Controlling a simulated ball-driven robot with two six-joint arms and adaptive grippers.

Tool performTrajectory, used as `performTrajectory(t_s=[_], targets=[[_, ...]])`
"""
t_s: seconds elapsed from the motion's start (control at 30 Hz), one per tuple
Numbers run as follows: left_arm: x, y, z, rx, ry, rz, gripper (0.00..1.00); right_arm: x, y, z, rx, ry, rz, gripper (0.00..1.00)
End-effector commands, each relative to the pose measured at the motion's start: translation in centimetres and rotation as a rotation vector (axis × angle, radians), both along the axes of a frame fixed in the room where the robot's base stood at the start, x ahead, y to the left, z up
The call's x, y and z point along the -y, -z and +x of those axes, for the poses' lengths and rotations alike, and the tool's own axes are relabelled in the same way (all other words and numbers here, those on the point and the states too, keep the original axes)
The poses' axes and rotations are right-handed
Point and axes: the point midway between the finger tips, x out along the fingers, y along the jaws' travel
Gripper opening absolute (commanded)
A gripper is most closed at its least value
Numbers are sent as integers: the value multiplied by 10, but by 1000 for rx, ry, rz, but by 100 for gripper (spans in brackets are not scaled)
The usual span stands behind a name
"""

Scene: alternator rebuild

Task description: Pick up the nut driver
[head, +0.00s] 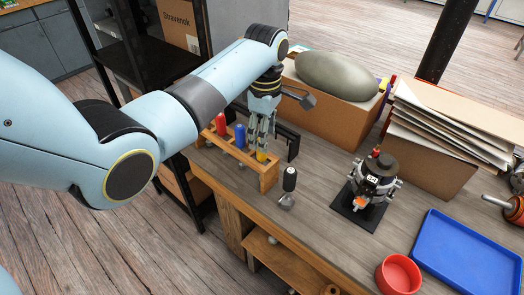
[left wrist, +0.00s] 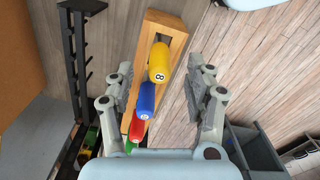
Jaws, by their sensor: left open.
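A wooden rack (head: 268,178) on the bench holds upright drivers with coloured handles. The yellow handle (head: 262,156), marked 8 in the left wrist view (left wrist: 159,64), is at the near end. I take it as the nut driver. The blue handle (head: 240,136) and red handle (head: 221,124) stand beyond it, with a green one (left wrist: 131,144) partly hidden in the wrist view. My left gripper (head: 262,140) points down over the yellow handle. Its open fingers show on both sides of this handle in the wrist view, with gaps. My right gripper is out of view.
A black rack (head: 293,147) stands just behind the wooden one. An alternator-like unit (head: 377,182), a red bowl (head: 398,275) and a blue tray (head: 468,255) are to the right. A cardboard box (head: 325,115) is behind.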

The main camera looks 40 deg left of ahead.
Motion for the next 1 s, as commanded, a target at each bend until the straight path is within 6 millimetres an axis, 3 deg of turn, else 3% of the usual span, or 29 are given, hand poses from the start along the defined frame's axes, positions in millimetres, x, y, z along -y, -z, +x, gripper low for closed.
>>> performTrajectory(t_s=[0.23,0.53,0.93,1.0], targets=[[-8,37,-2,-3,-1,0,54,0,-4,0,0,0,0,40],[-7,44,-1,0,1,1,54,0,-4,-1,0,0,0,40],[-7,44,-1,0,1,1,3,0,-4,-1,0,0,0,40],[-7,44,-1,0,1,1,0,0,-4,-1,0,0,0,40]])
